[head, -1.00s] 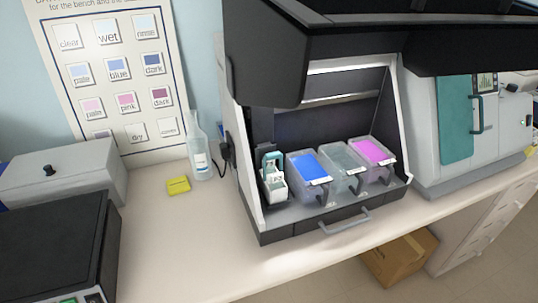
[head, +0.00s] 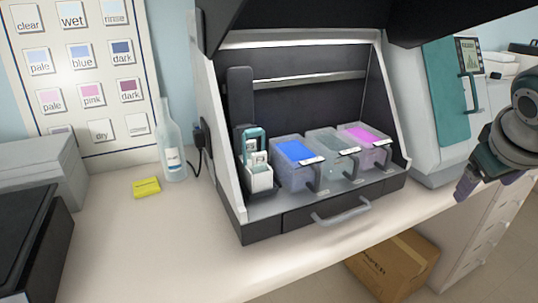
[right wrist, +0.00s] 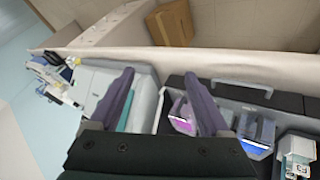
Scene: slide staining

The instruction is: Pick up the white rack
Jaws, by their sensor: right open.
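The white rack (head: 260,180) stands at the left end inside the open staining machine, with a teal handle (head: 252,141) rising above it. It also shows at the lower right of the right wrist view (right wrist: 297,150). My right gripper (head: 466,188) is at the right side of the head view, well to the right of the rack and in front of the teal-doored machine. In the right wrist view my right gripper (right wrist: 165,95) is open, its two purple fingers spread with nothing between them. My left gripper is not in view.
Right of the rack stand a blue bath (head: 295,152), a clear bath (head: 335,147) and a pink bath (head: 364,137). The machine's raised hood (head: 300,18) hangs above. A bottle (head: 170,145) and yellow sponge (head: 146,188) stand left. The bench front (head: 180,260) is clear.

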